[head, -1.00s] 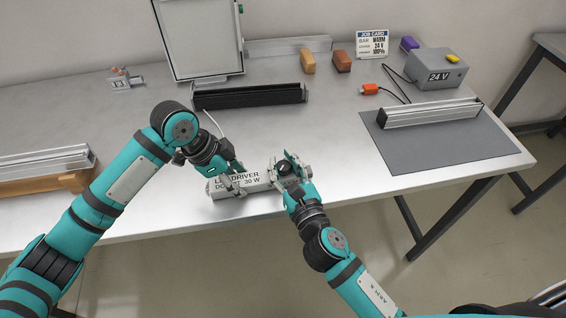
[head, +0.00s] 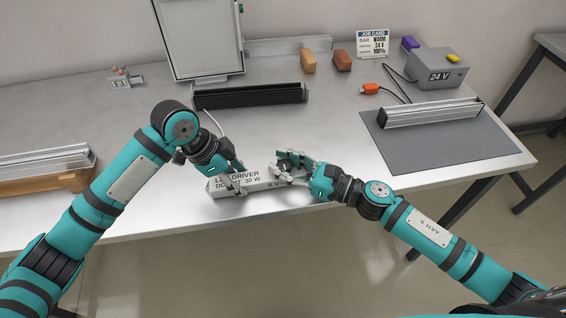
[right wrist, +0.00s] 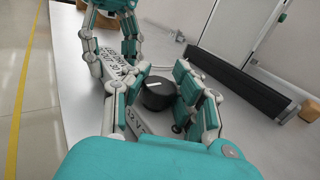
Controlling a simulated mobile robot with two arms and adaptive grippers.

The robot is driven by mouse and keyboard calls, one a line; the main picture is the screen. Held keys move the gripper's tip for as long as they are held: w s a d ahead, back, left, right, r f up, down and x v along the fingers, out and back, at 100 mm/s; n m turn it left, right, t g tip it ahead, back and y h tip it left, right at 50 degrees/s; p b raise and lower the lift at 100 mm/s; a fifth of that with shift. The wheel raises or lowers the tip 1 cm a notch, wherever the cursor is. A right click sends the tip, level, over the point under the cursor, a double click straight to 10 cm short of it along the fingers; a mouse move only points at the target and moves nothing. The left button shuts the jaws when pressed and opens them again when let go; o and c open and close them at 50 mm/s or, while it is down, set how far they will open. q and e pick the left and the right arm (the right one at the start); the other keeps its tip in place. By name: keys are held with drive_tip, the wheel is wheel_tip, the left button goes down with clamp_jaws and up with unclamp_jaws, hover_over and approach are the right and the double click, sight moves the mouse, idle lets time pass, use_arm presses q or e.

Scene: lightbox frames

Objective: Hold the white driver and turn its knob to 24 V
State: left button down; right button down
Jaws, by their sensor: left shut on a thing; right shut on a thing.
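The white driver (head: 258,186) lies on the table near its front edge, its label reading LED DRIVER. My left gripper (head: 236,184) is shut on its left part; it also shows in the right wrist view (right wrist: 112,42). The black knob (head: 292,162) is on the driver's right part, partly hidden by fingers. My right gripper (head: 284,170) is shut on it. In the right wrist view the knob (right wrist: 157,95) sits between the fingers, with a white pointer line on top. A 12 V mark shows beside it; the 24 V mark cannot be made out.
A job card (head: 373,45) at the back lists 24 V. A grey box (head: 436,72) reading 24 V stands at the right, with an orange plug (head: 369,89) nearby. A black bar (head: 250,96) lies behind the driver. A grey mat (head: 450,150) carries a metal profile (head: 430,114).

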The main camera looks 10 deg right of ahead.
drive_tip(key=shift+w+n+g+y, duration=0.1)
drive_tip(key=shift+n+g+y, duration=0.6)
drive_tip(key=shift+n+g, duration=0.25)
drive_tip(key=shift+d+n+g+y, duration=0.15)
drive_tip(key=shift+n+g+y, duration=0.5)
drive_tip(key=shift+g, duration=0.6)
drive_tip(key=c, duration=0.9)
unclamp_jaws()
drive_tip(key=shift+c, duration=0.2)
drive_tip(key=v, duration=1.2)
drive_tip(key=shift+r, duration=0.1)
